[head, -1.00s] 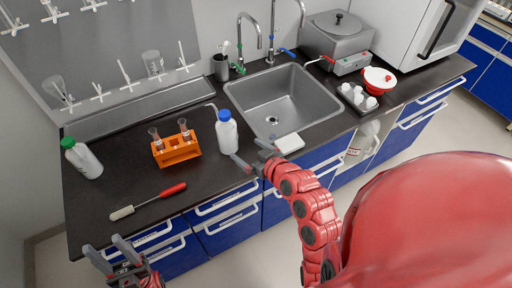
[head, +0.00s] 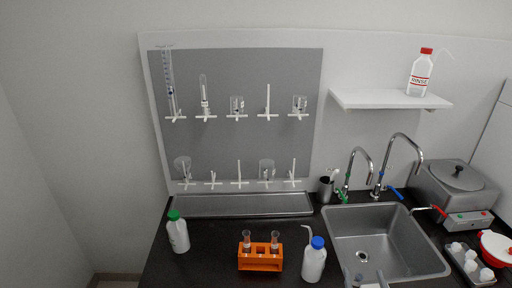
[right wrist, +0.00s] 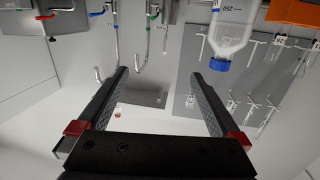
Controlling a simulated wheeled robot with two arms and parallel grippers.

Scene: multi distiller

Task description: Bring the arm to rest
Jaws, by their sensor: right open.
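My right gripper (head: 365,277) shows at the bottom edge of the head view, in front of the sink (head: 385,242). Its two fingers stand apart and nothing is between them. In the right wrist view, the open right gripper (right wrist: 160,75) has an empty gap. A white wash bottle with a blue cap (head: 314,261) stands on the counter to the left of this gripper, apart from it. The bottle also shows upside down in the right wrist view (right wrist: 231,35). The rest of the right arm is out of the head view. My left gripper is not in view.
An orange rack (head: 260,262) with two tubes and a green-capped bottle (head: 178,233) stand on the dark counter. Two taps (head: 393,165) rise behind the sink. A grey water bath (head: 450,188) is at right. A pegboard (head: 240,145) holds glassware.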

